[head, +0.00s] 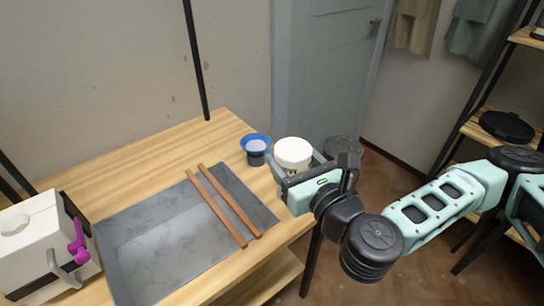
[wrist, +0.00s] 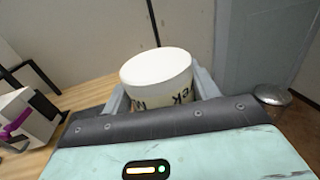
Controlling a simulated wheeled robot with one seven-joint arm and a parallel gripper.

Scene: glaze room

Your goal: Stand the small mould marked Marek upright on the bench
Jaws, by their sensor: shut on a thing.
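The small mould (head: 293,152) is a white round pot shape with dark lettering on its side. In the wrist view the mould (wrist: 158,72) sits between the two grey fingers, and part of the lettering "ek" shows. My gripper (wrist: 160,95) is shut on it. The mould's pale flat top faces up, and it looks close to upright, slightly tilted in the wrist picture. In the head view it is at the right edge of the wooden bench (head: 120,165). Its bottom is hidden by my gripper, so I cannot tell whether it touches the bench.
A blue-rimmed cup (head: 256,146) stands just left of the mould. A grey tray (head: 125,262) with two wooden sticks (head: 215,205) across it fills the bench front. A white mould block (head: 38,240) with a purple clamp stands left. The bench's back left is clear.

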